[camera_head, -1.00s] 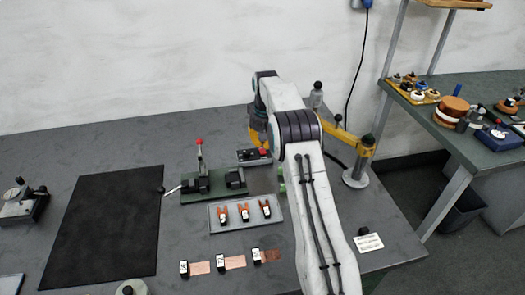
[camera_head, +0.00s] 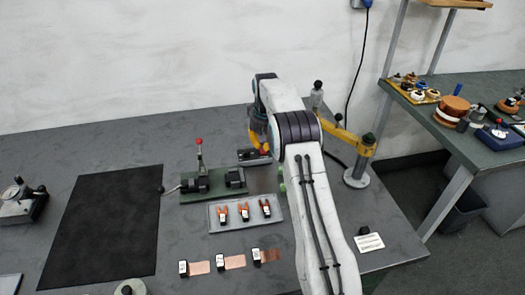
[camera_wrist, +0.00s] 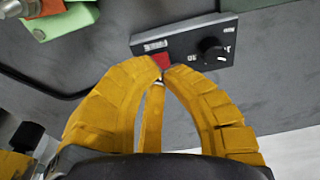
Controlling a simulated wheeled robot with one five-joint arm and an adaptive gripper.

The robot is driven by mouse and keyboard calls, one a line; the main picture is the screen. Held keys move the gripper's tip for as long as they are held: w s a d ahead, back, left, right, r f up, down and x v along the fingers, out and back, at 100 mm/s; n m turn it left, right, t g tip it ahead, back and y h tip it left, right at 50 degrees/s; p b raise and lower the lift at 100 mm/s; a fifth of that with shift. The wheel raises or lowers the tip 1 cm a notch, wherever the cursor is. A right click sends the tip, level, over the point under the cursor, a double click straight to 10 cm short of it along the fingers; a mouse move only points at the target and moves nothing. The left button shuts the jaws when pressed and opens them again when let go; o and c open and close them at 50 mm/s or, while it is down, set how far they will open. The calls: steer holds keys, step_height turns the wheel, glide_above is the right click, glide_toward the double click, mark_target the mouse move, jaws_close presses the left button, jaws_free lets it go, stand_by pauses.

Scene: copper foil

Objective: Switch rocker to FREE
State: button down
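A dark control box (camera_wrist: 200,45) lies on the bench with a red rocker (camera_wrist: 162,61), a black round knob (camera_wrist: 211,47) and small white labels too small to read. In the head view the box (camera_head: 246,156) is partly hidden by my arm. My gripper (camera_wrist: 163,72) has its yellow fingertips together, with nothing visible between them. The tips are at the near edge of the rocker and cover part of it. I cannot tell whether they touch it, or which way the rocker is tilted.
A green fixture with a red-knobbed lever (camera_head: 200,165) stands left of the box. A tray of orange-tipped clips (camera_head: 246,214) lies nearer. A yellow jointed stand (camera_head: 358,165) is close on the right. A black mat (camera_head: 105,225) covers the left bench.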

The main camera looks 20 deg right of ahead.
mark_target(263, 152)
steer(key=shift+f+b, duration=0.75)
steer(key=shift+f, duration=0.6)
stand_by(0.7)
steer(key=shift+r, duration=0.1)
steer(key=shift+r+p, duration=3.45)
steer(key=shift+r, duration=0.1)
steer(key=s+a+r+n+t, duration=0.1)
steer(key=s+a+r, duration=0.3)
steer(key=s+r, duration=0.4)
steer(key=s+a+r, duration=0.4)
steer(key=s+r, duration=0.4)
steer(key=r, duration=0.1)
steer(key=s+a+f, duration=0.1)
steer(key=s+a, duration=0.1)
steer(key=s, duration=1)
steer(key=s+a+f+n+t, duration=0.1)
steer(key=s+a, duration=0.2)
steer(key=s, duration=0.9)
steer(key=shift+s+f, duration=0.4)
